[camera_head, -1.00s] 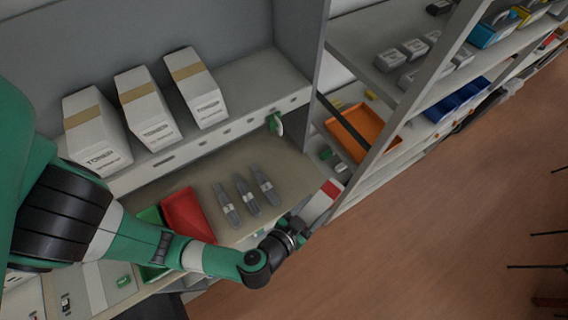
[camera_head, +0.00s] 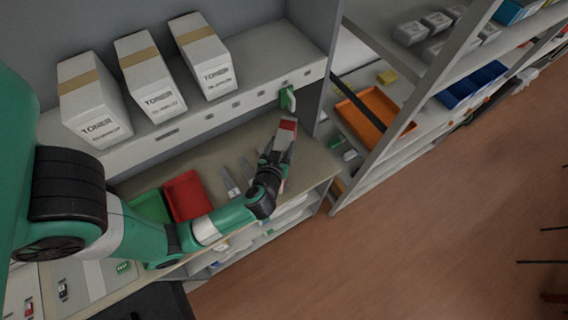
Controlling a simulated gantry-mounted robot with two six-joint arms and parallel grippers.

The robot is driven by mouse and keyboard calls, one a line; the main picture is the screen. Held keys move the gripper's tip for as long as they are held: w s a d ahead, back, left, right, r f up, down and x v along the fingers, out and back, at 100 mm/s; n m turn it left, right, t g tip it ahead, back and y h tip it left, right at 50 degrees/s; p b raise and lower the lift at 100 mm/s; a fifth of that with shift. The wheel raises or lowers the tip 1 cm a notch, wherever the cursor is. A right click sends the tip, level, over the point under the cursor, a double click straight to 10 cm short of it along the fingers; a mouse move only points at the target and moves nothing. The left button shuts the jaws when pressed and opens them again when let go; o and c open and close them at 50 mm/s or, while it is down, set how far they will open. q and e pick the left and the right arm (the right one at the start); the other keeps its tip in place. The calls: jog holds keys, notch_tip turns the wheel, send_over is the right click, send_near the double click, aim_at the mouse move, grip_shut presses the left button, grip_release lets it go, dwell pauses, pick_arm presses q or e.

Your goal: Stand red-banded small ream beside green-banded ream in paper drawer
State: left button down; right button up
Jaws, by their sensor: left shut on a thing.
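The red-banded small ream (camera_head: 286,138) is a slim white block with a red band near its upper end. My left gripper (camera_head: 272,160) is shut on it, and the ream is tilted over the right end of the worktop. The gripper hides part of its lower side. My right gripper is out of view. I cannot make out a green-banded ream or an open paper drawer in this view.
Toner boxes (camera_head: 145,75) stand on the raised shelf. A green object (camera_head: 288,98) hangs at that shelf's edge, close to the ream. Red (camera_head: 187,194) and green (camera_head: 150,207) trays lie on the worktop (camera_head: 210,150). A shelving rack with an orange tray (camera_head: 374,124) stands right.

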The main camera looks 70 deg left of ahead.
aim_at(291, 129)
pick_arm(q)
jog(key=b+x, duration=0.1)
jog(key=x, duration=0.4)
jog(key=b+x, duration=0.2)
jog(key=x, duration=0.2)
jog(key=shift+w+a+f, duration=0.1)
jog(key=shift+w+f, duration=0.15)
jog(key=shift+w, duration=0.25)
jog(key=w+a+f+b, duration=0.3)
jog(key=f+b, duration=0.3)
jog(key=f, duration=0.2)
jog(key=shift+a+f, duration=0.3)
jog(key=shift+a, duration=0.2)
jog(key=c, duration=0.5)
grip_release()
jog(key=shift+f, duration=0.35)
jog(key=shift+c, duration=0.2)
jog(key=o, duration=0.4)
